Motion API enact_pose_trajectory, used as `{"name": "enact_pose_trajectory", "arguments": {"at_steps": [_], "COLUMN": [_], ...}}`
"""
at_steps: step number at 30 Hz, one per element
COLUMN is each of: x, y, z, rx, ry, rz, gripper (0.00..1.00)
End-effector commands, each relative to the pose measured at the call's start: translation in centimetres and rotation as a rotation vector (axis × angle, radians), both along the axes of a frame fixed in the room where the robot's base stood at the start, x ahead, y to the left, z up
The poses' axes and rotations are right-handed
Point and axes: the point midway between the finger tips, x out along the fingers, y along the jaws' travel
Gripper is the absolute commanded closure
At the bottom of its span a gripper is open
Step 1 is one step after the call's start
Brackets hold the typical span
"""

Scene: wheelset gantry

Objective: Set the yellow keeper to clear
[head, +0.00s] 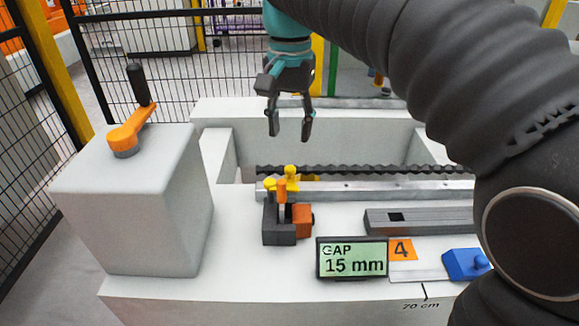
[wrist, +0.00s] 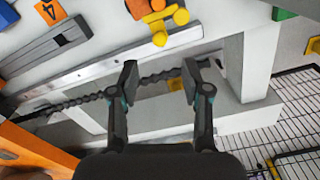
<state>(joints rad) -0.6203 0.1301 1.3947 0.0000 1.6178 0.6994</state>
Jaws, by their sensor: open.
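Yellow parts that look like the keeper (head: 291,173) stand at the back of a small dark grey and orange block, by the metal rail. A yellow round knob (head: 269,184) and an orange upright piece are close beside them. I cannot tell exactly which parts make up the keeper. My gripper (head: 290,128) is open and empty, pointing down above and behind these parts. It also shows in the wrist view (wrist: 160,82), apart from them.
A dark toothed bar (head: 360,169) and a metal rail (head: 370,190) cross the bench. A display (head: 352,257) reads GAP 15 mm. A white pedestal with an orange lever (head: 127,133) stands left. A grey slotted bar (head: 415,220) and blue block (head: 464,264) lie right.

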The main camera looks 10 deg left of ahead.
Motion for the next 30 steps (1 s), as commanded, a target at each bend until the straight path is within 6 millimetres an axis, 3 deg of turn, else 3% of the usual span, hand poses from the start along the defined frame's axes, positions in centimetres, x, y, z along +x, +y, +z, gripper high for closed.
{"name": "enact_pose_trajectory", "arguments": {"at_steps": [3, 12, 18, 27, 30], "x": [-0.1, -0.1, 0.0, 0.0, 0.0], "y": [-0.1, -0.1, -0.1, -0.1, -0.1], "z": [-2.7, -7.2, -8.4, -8.5, -8.5], "rx": [-0.002, -0.001, 0.0, 0.001, 0.001], "ry": [0.002, 0.001, 0.0, -0.001, -0.001], "rz": [0.0, 0.0, 0.0, 0.0, 0.0], "gripper": [0.52, 0.52, 0.52, 0.52, 0.75]}}
